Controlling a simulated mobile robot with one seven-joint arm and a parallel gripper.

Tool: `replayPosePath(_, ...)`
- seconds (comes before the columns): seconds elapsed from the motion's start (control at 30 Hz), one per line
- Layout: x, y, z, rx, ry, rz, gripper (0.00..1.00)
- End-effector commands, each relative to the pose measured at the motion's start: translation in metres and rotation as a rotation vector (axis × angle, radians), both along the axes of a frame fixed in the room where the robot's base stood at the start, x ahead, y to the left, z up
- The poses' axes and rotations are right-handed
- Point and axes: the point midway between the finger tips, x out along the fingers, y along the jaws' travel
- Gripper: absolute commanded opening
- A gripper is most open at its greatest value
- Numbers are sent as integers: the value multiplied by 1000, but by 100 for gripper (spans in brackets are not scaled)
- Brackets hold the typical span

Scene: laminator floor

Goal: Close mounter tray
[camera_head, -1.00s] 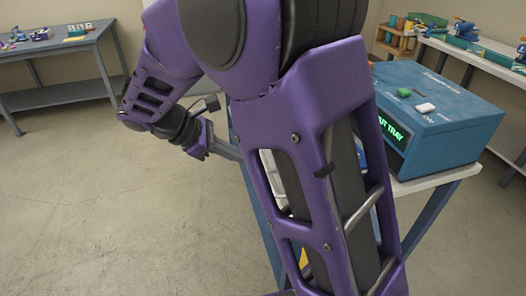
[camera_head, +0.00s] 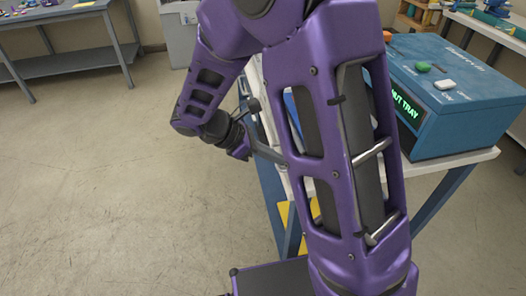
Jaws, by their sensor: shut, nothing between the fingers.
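The mounter is a blue box (camera_head: 455,95) on a white-topped table at the right, with a green lit sign on its dark front ending in "UT TRAY". My purple arm crosses the middle of the view and covers the area left of that front. The tray cannot be made out clearly; only white and blue parts show around and through my arm. My gripper (camera_head: 265,152) is beyond the arm, at the left edge of the table, shut and empty. Its tips are partly hidden, and whether it touches anything I cannot tell.
The white tabletop (camera_head: 450,166) stands on blue legs, with a yellow item (camera_head: 288,214) low beneath it. A green button (camera_head: 423,67) and a white one are on the box top. A grey workbench (camera_head: 70,15) stands far left. The floor (camera_head: 110,190) at left is clear.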

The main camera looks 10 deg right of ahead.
Motion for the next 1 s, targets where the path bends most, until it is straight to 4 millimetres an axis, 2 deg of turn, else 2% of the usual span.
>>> replayPosePath(0.17, 0, -6, -5, 1, 0, 0, 0)
replayPosePath(0.47, 0, -6, -5, 1, -1, 0, 0)
replayPosePath(0.63, 0, -13, -5, 0, -1, -2, 0)
replayPosePath(0.83, -1, -41, -4, 0, -2, -6, 0)
replayPosePath(1.0, -1, -82, -4, 0, 0, -7, 0)
